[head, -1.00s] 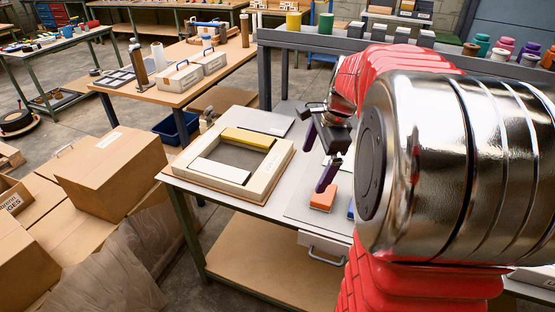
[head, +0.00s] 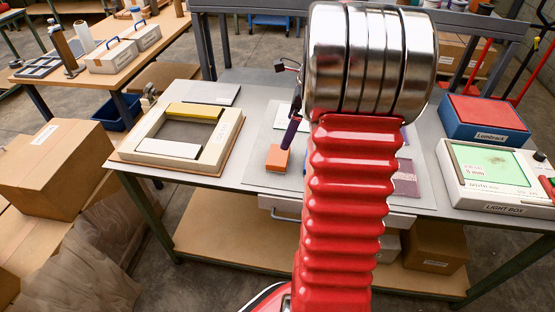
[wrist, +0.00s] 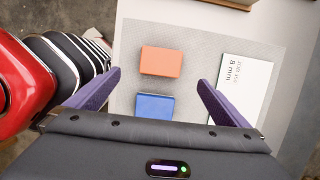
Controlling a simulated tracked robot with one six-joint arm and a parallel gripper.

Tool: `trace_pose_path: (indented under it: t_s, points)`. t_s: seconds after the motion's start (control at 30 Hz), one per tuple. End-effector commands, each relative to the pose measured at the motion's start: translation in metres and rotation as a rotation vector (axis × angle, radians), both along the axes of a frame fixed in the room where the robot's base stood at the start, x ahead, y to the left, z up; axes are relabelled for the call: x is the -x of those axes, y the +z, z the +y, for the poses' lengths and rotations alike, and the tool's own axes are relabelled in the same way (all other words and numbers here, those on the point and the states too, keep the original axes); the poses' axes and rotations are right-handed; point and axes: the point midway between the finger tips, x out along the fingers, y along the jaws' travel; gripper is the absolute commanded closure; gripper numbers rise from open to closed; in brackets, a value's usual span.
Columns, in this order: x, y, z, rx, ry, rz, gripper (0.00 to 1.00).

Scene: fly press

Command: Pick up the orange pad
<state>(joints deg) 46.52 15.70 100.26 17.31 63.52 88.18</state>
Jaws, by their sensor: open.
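The orange pad (head: 277,158) lies flat on a light grey sheet on the workbench, near its front edge. In the wrist view the orange pad (wrist: 161,62) is in front of my gripper, roughly centred and apart from the fingers. My gripper (wrist: 158,80) has its two purple fingers spread wide with nothing held between them. In the head view one purple finger (head: 291,131) shows just above the pad; the rest of the gripper is hidden behind my arm. A blue pad (wrist: 155,106) lies nearer the gripper's body, between the fingers in the picture.
A white printed card (wrist: 241,85) lies right of the pads. A cream frame with a yellow bar (head: 193,110) stands left on the bench. A red-topped blue box (head: 487,118) and a light box (head: 495,177) stand at the right. A drawer handle (head: 285,217) juts out below the bench edge.

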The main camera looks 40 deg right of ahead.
Motion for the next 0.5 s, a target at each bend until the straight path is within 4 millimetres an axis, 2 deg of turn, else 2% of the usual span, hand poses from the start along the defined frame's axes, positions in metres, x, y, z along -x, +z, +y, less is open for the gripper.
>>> trace_pose_path:
  t_s: [0.3, 0.5]
  points:
    - [-0.01, -0.048, 0.009, -0.001, 0.002, 0.002, 0.0]
    - [-0.015, -0.068, 0.012, -0.001, 0.001, 0.0, 0.0]
